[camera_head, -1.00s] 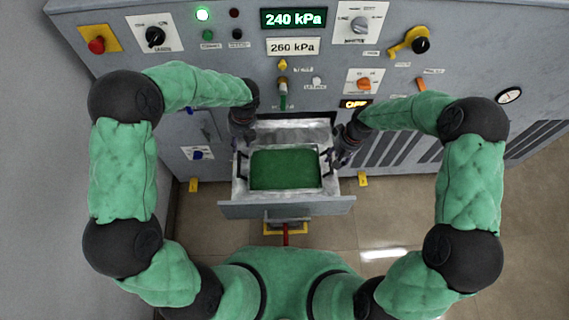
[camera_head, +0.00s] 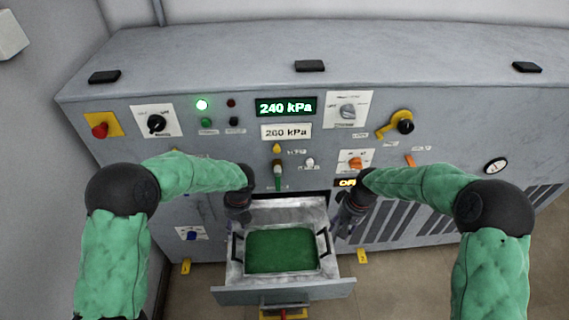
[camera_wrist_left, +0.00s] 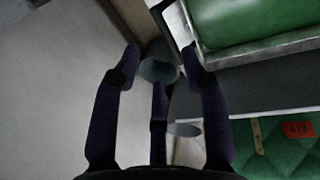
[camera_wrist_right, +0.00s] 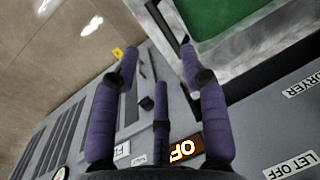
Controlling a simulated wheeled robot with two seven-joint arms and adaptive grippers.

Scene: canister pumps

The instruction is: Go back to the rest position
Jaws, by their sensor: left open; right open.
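My left gripper (camera_head: 238,220) hangs at the left side of the open drawer (camera_head: 284,292) in the head view. In the left wrist view its fingers (camera_wrist_left: 160,70) are spread and empty, with the drawer's rim at the upper right. My right gripper (camera_head: 346,218) is at the drawer's right side. In the right wrist view its fingers (camera_wrist_right: 158,65) are spread and empty, with the drawer edge between and beyond them. A green-filled tray (camera_head: 282,250) with dark handles sits in the drawer. Neither gripper visibly holds a handle.
The drawer juts out between my arms. Bare floor (camera_head: 405,280) shows at the right.

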